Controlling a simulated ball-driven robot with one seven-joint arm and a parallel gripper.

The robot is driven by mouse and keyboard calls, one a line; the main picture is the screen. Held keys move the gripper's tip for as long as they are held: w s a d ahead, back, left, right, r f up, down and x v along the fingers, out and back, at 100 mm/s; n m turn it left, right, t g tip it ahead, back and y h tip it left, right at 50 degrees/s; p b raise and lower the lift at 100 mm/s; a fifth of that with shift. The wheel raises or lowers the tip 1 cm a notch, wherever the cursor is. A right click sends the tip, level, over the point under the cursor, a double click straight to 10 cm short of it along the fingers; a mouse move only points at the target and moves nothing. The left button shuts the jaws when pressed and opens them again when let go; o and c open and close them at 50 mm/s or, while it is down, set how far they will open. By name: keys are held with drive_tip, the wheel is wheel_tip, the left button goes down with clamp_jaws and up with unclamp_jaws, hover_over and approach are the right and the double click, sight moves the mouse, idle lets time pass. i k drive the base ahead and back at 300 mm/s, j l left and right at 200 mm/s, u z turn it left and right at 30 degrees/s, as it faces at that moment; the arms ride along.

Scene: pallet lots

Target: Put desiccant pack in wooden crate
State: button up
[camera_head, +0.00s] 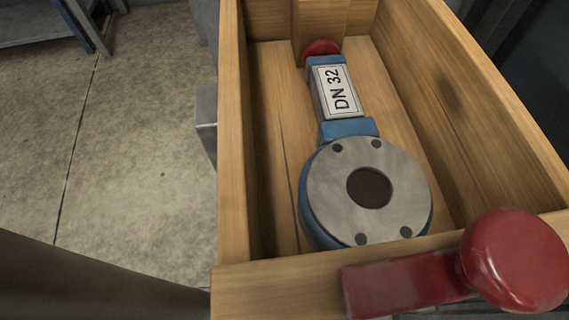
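The wooden crate (231,150) fills the middle and right of the view, seen from above, open at the top. Inside it lies a blue valve-like part with a grey round flange (330,195) and a white "DN 32" label. A small red piece (321,48) shows at the part's far end. No desiccant pack can be made out in this view. My gripper is not visible.
A red bar with a round red knob (513,262) lies across the crate's near rim at the lower right. A dark rounded shape fills the lower left corner. Bare concrete floor (140,150) is open on the left. A blue metal frame (85,28) stands at the upper left.

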sight(276, 115)
drive_tip(key=j+z, duration=0.3)
drive_tip(key=j, duration=0.75)
drive_tip(key=j+z, duration=0.25)
drive_tip(key=j, duration=0.75)
drive_tip(key=i+j+z, duration=0.35)
drive_tip(key=j, duration=0.3)
drive_tip(key=i+j+z, duration=0.25)
drive_tip(key=i, duration=0.35)
drive_tip(key=i+j+z, duration=0.1)
drive_tip(key=i, duration=0.3)
drive_tip(key=j, duration=0.15)
